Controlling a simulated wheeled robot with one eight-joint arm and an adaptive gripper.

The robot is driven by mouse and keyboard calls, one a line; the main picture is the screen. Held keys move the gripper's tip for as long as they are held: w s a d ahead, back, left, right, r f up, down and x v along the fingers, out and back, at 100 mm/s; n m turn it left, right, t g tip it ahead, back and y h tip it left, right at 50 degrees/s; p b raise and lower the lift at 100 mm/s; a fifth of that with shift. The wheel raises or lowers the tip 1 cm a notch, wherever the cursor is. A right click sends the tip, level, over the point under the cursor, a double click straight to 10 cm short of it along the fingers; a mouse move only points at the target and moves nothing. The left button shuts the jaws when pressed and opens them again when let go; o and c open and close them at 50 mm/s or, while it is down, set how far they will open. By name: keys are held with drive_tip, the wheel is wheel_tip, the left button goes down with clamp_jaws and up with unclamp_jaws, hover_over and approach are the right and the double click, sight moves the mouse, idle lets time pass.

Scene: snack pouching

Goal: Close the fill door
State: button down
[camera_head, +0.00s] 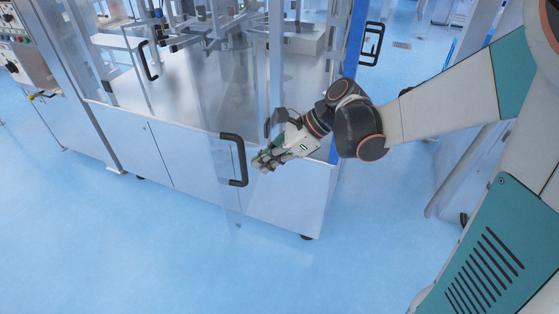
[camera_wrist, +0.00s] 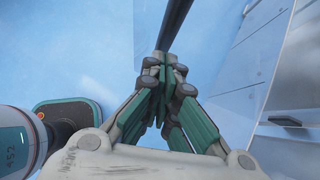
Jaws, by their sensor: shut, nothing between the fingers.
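The fill door looks like a clear pane (camera_head: 222,178) on the front of the machine, with a black bar handle (camera_head: 239,160). The pane hangs in front of the white lower cabinet and seems to stand out from the frame; its edges are faint and its angle is hard to judge. My gripper (camera_head: 261,164) is just right of the handle, with its fingers shut and nothing between them. In the wrist view, the shut fingertips (camera_wrist: 165,62) point at the black handle bar (camera_wrist: 178,22). I cannot tell whether they touch it.
A second black handle (camera_head: 148,60) is on the machine further left, and another (camera_head: 372,44) is beyond the blue post (camera_head: 353,45). The white cabinet (camera_head: 185,160) stands below the doors. Blue floor (camera_head: 150,255) in front is clear.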

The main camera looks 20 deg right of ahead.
drive_tip(key=shift+w+a, duration=0.1)
drive_tip(key=shift+a, duration=0.2)
